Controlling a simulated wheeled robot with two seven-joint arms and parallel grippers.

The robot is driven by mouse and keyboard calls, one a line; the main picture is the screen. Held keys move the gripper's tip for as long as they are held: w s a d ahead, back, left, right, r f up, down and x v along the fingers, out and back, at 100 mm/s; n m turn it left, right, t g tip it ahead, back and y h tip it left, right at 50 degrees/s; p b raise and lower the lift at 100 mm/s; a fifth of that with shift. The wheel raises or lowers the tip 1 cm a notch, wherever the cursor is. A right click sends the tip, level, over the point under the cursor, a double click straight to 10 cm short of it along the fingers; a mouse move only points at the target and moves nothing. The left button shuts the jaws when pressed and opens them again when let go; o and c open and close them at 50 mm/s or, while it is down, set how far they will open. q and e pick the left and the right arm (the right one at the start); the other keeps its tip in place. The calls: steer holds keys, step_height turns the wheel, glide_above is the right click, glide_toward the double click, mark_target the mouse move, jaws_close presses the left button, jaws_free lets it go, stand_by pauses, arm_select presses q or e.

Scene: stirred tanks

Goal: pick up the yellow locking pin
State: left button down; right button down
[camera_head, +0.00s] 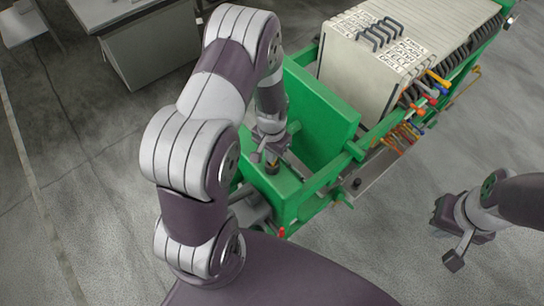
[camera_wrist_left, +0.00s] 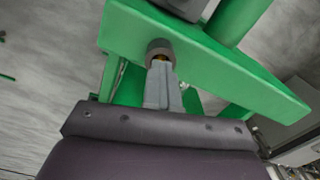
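My left gripper (camera_head: 271,160) points down at the top of the green frame's near end (camera_head: 270,184). In the left wrist view its grey fingers (camera_wrist_left: 161,88) look close together, and their tips are at a small dark round fitting (camera_wrist_left: 160,46) on the green beam. A small yellow-gold spot, perhaps the yellow locking pin (camera_wrist_left: 158,58), shows at the fingertips. The fingers hide most of it, and I cannot tell whether they grip it. My right gripper (camera_head: 442,216) hangs over the floor at the right, clear of everything; its fingers are not clear.
The green frame holds a stack of pale plates (camera_head: 372,62) behind a green upright plate (camera_head: 318,115). Several coloured handles (camera_head: 408,134) stick out along its right side. A grey cabinet (camera_head: 150,45) stands at the back left. The floor (camera_head: 70,180) at left is clear.

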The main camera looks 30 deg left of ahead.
arm_select(q)
steer(key=shift+w+a+r, duration=0.1)
steer(key=shift+w+r, duration=0.1)
steer(key=shift+w, duration=0.2)
steer(key=shift+w+r, duration=0.15)
steer(key=shift+r, duration=0.1)
steer(key=r+b, duration=0.2)
steer(key=w+r, duration=0.1)
steer(key=shift+d+r+b, duration=0.2)
steer(key=shift+d+b, duration=0.1)
steer(key=shift+b, duration=0.1)
steer(key=w+d+r+b, duration=0.3)
steer(key=w+d+r, duration=0.3)
steer(key=w+r, duration=0.1)
steer(key=shift+w+d+b, duration=0.15)
steer(key=shift+w+b, duration=0.25)
steer(key=shift+w, duration=0.15)
steer(key=shift+c, duration=1.9)
jaws_free()
steer(key=shift+f, duration=0.1)
